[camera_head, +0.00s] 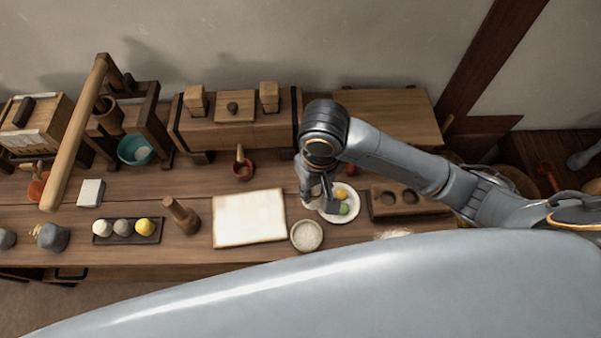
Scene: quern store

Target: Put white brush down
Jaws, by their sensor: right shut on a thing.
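My right gripper (322,201) reaches in from the right and points down over the left part of a white plate (352,194). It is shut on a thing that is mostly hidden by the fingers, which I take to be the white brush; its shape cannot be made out. Whether the held thing touches the plate cannot be told. My left gripper is out of view.
A bowl of pale grains (306,235) stands in front of the plate, and a white board (249,217) lies to the left. A wooden block with hollows (381,206) is at the right. A dark tray (106,238) holds three balls.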

